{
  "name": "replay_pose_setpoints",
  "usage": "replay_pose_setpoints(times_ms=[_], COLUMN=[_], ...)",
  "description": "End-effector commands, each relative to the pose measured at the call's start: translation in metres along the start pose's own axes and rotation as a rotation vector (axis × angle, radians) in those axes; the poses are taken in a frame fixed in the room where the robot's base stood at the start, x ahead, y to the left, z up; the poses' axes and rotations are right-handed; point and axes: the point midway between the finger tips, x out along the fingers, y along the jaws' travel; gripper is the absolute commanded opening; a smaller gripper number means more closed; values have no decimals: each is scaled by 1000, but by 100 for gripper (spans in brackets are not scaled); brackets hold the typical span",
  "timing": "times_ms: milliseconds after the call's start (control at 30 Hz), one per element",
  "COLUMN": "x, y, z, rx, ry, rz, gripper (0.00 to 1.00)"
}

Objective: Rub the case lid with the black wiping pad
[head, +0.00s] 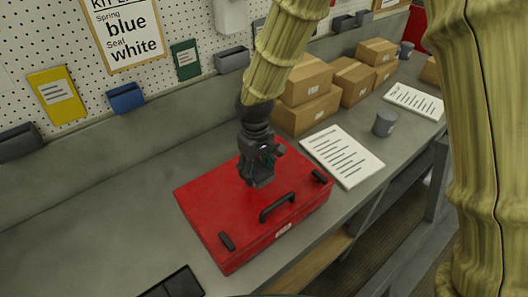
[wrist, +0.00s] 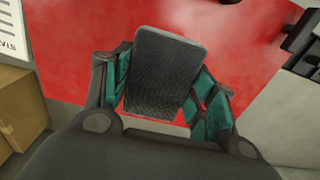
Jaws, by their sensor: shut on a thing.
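The red case (head: 205,195) lies shut on the grey workbench, with its flat lid up and a black handle (head: 278,206) and black latches along its front side. My gripper (head: 260,178) is over the lid, pointing down. In the wrist view my gripper (wrist: 165,100) is shut on the black wiping pad (wrist: 163,72), a dark textured block between the green-lined fingers. The red lid (wrist: 245,45) fills the background behind the pad. In the head view the gripper hides most of the pad, and I cannot tell whether the pad touches the lid.
Cardboard boxes (head: 305,80) stand behind the case. A printed sheet (head: 342,155) lies to its right, with a grey cup (head: 385,123) beyond. A black tray (head: 175,285) lies at the front left. The bench (head: 110,190) left of the case is clear. A pegboard with bins stands behind.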

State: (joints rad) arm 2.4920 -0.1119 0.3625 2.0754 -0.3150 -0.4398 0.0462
Motion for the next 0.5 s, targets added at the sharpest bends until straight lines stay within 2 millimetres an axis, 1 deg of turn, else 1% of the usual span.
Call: replay_pose_setpoints(times_ms=[33,200,333,500], x=[-8,-21,-26,-26], y=[0,0,0,0], z=[0,0,0,0], rx=[0,1,2,1], ry=[0,1,1,1], rz=[0,-1,-1,-1], gripper=[27,27,27,27])
